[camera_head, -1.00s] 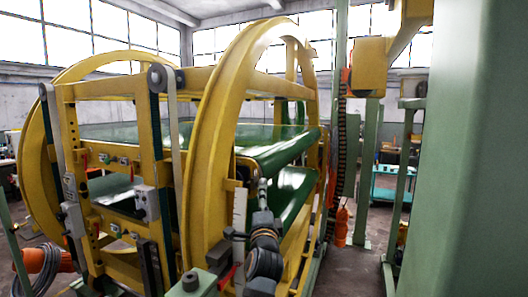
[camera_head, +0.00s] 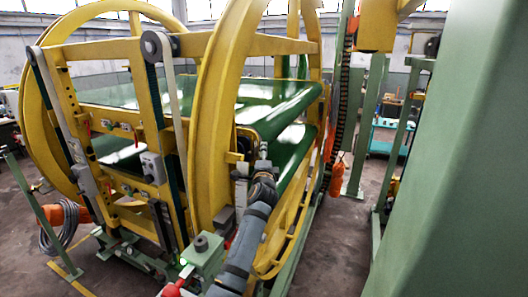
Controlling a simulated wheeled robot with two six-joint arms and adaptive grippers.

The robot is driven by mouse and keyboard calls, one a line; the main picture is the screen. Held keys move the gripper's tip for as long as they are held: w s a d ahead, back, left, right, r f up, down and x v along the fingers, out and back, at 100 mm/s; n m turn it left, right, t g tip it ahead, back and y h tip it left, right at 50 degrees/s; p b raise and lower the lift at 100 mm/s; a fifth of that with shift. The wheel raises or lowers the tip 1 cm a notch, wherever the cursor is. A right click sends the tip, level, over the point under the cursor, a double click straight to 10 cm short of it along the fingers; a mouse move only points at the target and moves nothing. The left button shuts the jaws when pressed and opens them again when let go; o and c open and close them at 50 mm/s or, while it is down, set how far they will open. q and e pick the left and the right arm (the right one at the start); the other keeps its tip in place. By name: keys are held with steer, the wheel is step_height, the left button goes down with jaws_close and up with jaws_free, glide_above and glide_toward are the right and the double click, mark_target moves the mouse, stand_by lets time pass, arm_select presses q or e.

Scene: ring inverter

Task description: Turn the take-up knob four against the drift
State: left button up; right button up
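A green control box (camera_head: 207,260) in the foreground carries a dark round knob (camera_head: 201,243), a lit green lamp (camera_head: 183,262) and a red part (camera_head: 172,290). I cannot tell which knob is the take-up knob. My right gripper is not in view.
The yellow ring machine with its green belt (camera_head: 290,105) fills the left and middle. A green column (camera_head: 460,160) blocks the right. An orange cylinder (camera_head: 337,172) stands behind. Floor is open at centre right.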

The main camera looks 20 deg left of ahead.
arm_select(q)
steer(key=shift+w+a, duration=0.2)
steer(key=shift+w, duration=0.4)
steer(key=c, duration=1.2)
steer(key=f+n+t+b, duration=0.1)
steer(key=t+b, duration=0.1)
steer(key=b, duration=1)
steer(key=shift+f+y, duration=0.3)
steer(key=shift+y, duration=0.1)
steer(key=n+t+y+b, duration=0.1)
steer(key=b, duration=1)
steer(key=r+n+t+y+b, duration=0.1)
steer(key=y+b, duration=0.1)
steer(key=b, duration=0.9)
steer(key=shift+n+t, duration=0.3)
steer(key=shift+t, duration=0.1)
steer(key=shift+r+y+b, duration=0.15)
steer(key=shift+y+b, duration=0.15)
steer(key=shift+b, duration=0.9)
steer(key=shift+r+n, duration=0.15)
steer(key=shift+n, duration=0.15)
